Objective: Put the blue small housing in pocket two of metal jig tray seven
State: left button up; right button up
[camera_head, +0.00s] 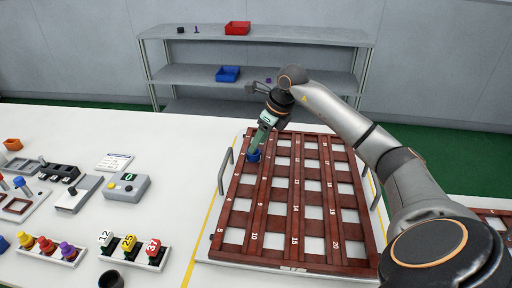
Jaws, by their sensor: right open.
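The metal jig tray (300,262), with a red-brown lattice of numbered pockets, lies on the white table in front of me. The blue small housing (253,157) is at the far part of its left pocket column, about second from the back; nearby numbers are too small or hidden to read. My right gripper (257,148) reaches in from the right and points down just above the housing. Its jaws are open, with the fingertips close to the housing; whether they touch it I cannot tell. The tray's own number is not legible. My left gripper is not in view.
The tray has a metal handle (225,171) on its left side. Another tray (497,219) shows at the right edge. Shelves (255,76) stand behind.

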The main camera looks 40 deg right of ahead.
jog(key=a+v, duration=0.1)
jog(key=v, duration=0.7)
jog(key=shift+d+r, duration=0.3)
jog(key=shift+d, duration=0.25)
